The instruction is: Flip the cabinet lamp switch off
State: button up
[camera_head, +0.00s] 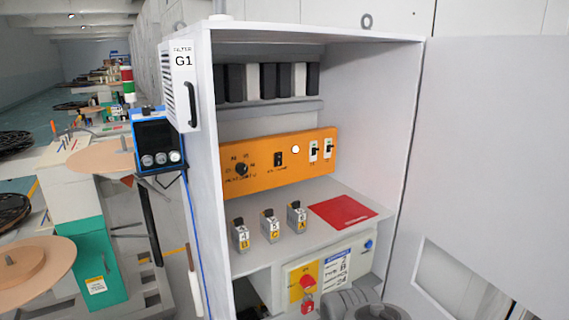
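The open cabinet (210,160) has an orange panel (260,178) on its back wall. A black switch (279,159) sits near the panel's middle, with a label below it too small to read; it may be the lamp switch. Its position, on or off, is too small to tell. A round white light (295,149) is just right of it and looks lit. A black rotary knob (240,169) is at the panel's left, and two white switches (313,151) are at its right. My gripper is not in view; a grey part at the bottom edge looks like my arm.
Three small grey modules (270,228) and a red mat (342,211) are on the shelf below the panel. Lower down is a box with a yellow plate, red knob and red padlock (307,303). The open door (490,150) stands right; a blue device (158,142) hangs left.

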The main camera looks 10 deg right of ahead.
aim_at(279, 156)
jog(key=u, duration=2.85)
jog(key=k, duration=0.95)
jog(key=z, duration=1.1)
jog(key=i, duration=0.5)
jog(key=z, duration=0.05)
